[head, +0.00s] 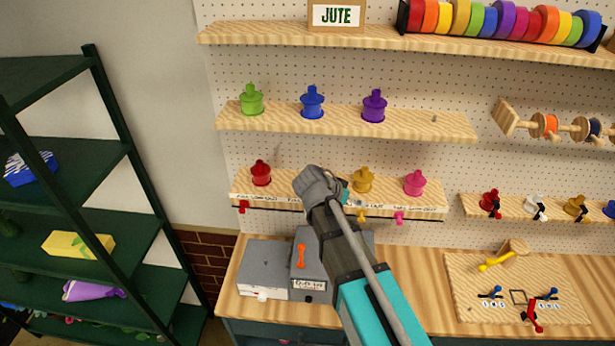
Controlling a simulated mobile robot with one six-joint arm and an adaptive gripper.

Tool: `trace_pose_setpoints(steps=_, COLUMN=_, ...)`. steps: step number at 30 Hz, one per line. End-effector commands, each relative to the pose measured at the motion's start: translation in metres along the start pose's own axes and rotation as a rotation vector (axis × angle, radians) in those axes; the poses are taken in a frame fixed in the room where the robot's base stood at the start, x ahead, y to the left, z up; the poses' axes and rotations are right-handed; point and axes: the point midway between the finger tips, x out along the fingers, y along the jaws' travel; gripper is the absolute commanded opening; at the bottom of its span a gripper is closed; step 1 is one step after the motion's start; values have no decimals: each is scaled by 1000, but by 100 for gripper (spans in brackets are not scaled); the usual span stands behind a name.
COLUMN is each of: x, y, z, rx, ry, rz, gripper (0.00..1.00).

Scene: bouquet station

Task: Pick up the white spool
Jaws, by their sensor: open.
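My gripper (318,182) is in the middle of the head view, in front of the lower left shelf, pointing away from the camera. It is open; its fingertips are hard to make out and no held thing shows. A small white item with a black part (537,207) sits on the lower right shelf, well to the right of my gripper. I cannot tell whether it is the white spool. A wooden rack (506,117) above it carries an orange spool (543,125) and a dark blue one (587,129). My arm hides part of the lower left shelf.
Red (261,173), mustard (363,180) and pink (414,183) dispensers stand near my gripper. Grey boxes (264,268) and a wooden board (470,290) lie on the counter. A dark green shelf unit (128,148) stands at left. The counter between boxes and board is partly behind my arm.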

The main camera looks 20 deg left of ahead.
Motion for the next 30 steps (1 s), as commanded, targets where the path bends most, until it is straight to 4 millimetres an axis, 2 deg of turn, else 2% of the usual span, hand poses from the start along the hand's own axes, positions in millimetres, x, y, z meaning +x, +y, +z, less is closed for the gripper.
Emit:
trace_pose_setpoints(steps=1, x=-11, y=-14, z=0, rx=12, ry=32, rz=-7, gripper=100)
trace_pose_setpoints(steps=9, x=-78, y=-76, z=5, rx=116, ry=221, rz=-62, gripper=100)
trace_pose_setpoints(steps=15, x=-126, y=-111, z=14, rx=192, ry=337, rz=-122, gripper=100)
trace_pose_setpoints(steps=18, x=-143, y=-122, z=18, rx=219, ry=374, rz=-146, gripper=100)
trace_pose_setpoints(steps=24, x=-158, y=-130, z=21, rx=243, ry=407, rz=-169, gripper=100)
trace_pose_setpoints(steps=30, x=-159, y=-130, z=21, rx=246, ry=408, rz=-170, gripper=100)
